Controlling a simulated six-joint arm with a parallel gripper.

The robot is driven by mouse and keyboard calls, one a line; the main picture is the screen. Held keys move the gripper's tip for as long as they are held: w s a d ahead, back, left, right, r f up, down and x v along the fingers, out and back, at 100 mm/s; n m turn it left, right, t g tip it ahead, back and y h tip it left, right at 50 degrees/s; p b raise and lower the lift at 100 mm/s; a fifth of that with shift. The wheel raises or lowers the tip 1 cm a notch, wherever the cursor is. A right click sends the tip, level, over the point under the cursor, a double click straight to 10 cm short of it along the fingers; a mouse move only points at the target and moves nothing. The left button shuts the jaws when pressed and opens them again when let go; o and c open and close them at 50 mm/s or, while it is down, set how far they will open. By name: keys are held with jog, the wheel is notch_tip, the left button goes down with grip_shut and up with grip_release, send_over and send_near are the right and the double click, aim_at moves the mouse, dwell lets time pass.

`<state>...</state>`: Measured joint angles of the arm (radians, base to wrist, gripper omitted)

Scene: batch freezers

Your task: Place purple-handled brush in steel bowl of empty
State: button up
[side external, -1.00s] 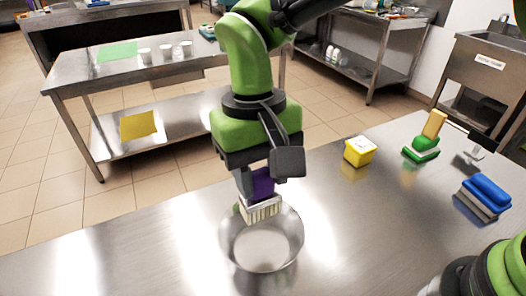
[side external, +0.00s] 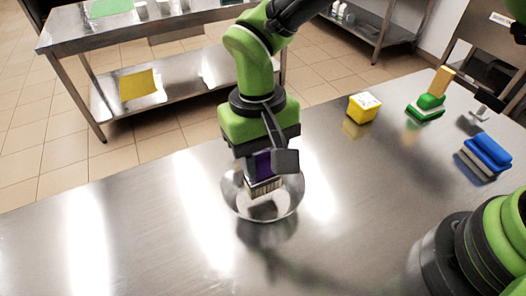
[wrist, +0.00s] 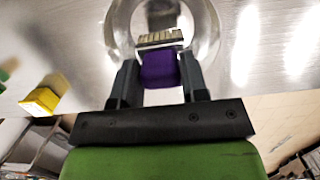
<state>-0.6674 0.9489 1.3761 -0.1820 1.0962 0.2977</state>
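The purple-handled brush (side external: 263,166) hangs bristles down in my gripper (side external: 262,172). Its purple handle (wrist: 160,69) sits between my two dark fingers in the wrist view, where my gripper (wrist: 157,80) also shows. The pale bristles (side external: 264,187) are inside the rim of the steel bowl (side external: 288,205), over its middle. I cannot tell whether the bristles touch the bowl's bottom. The bowl stands upright on the steel table and shows round the brush in the wrist view (wrist: 205,35). My gripper partly hides the bowl's far rim.
To the right on the table (side external: 120,240) are a yellow block (side external: 363,107), a green brush with a tan handle (side external: 428,104), and a blue brush (side external: 486,155). The table left of the bowl is clear. A second steel table (side external: 75,30) stands behind.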

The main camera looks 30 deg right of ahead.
jog(key=o, duration=0.5)
jog(key=shift+r, duration=0.1)
notch_tip(320, 180, up, 6)
jog(key=shift+f, duration=0.1)
jog(key=shift+r, duration=0.55)
